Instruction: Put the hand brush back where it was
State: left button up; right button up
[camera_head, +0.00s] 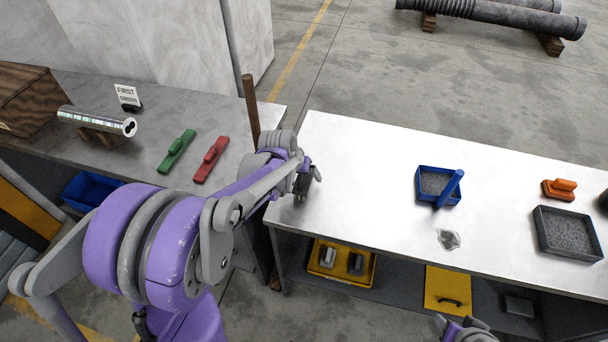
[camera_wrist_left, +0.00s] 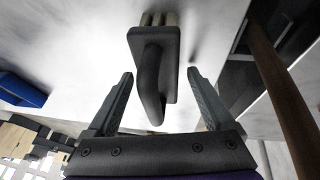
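The hand brush (camera_wrist_left: 170,45) has a dark grey block, a dark looped handle and pale bristles at its far side. In the left wrist view it stands between the two fingers of my left gripper (camera_wrist_left: 160,95). The fingers are spread, with a gap visible on both sides of the handle. In the head view my left gripper (camera_head: 309,176) is over the left end of the white-topped bench (camera_head: 365,155), with the dark brush (camera_head: 303,186) largely hidden beneath it. My right gripper (camera_head: 455,325) shows only partly at the bottom edge; its opening is unclear.
A blue tray (camera_head: 423,198) with a blue tool leaning in it, a clear lump (camera_head: 449,239), an orange tool (camera_head: 560,188) and a dark tray (camera_head: 540,242) stand further right. On the grey bench lie green (camera_head: 177,150) and red (camera_head: 211,159) tools. A brown post (camera_head: 251,110) rises behind my left arm.

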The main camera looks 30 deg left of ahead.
pick_arm(q)
jog(key=shift+r, duration=0.2)
jog(key=shift+s+r, duration=0.1)
jog(key=shift+r, duration=0.2)
jog(key=d+p+v, duration=0.1)
jog(key=v, duration=1)
jog(key=s+d+f+m, duration=0.1)
jog(key=s+d+f, duration=0.1)
jog(key=s+d, duration=0.3)
jog(key=s+d+f+m, duration=0.2)
jog(key=s+d, duration=0.3)
jog(key=s, duration=0.6)
jog(key=shift+f+t+y, duration=0.25)
jog(key=shift+t+y, duration=0.05)
jog(key=shift+t, duration=0.1)
jog(key=shift+s, duration=0.1)
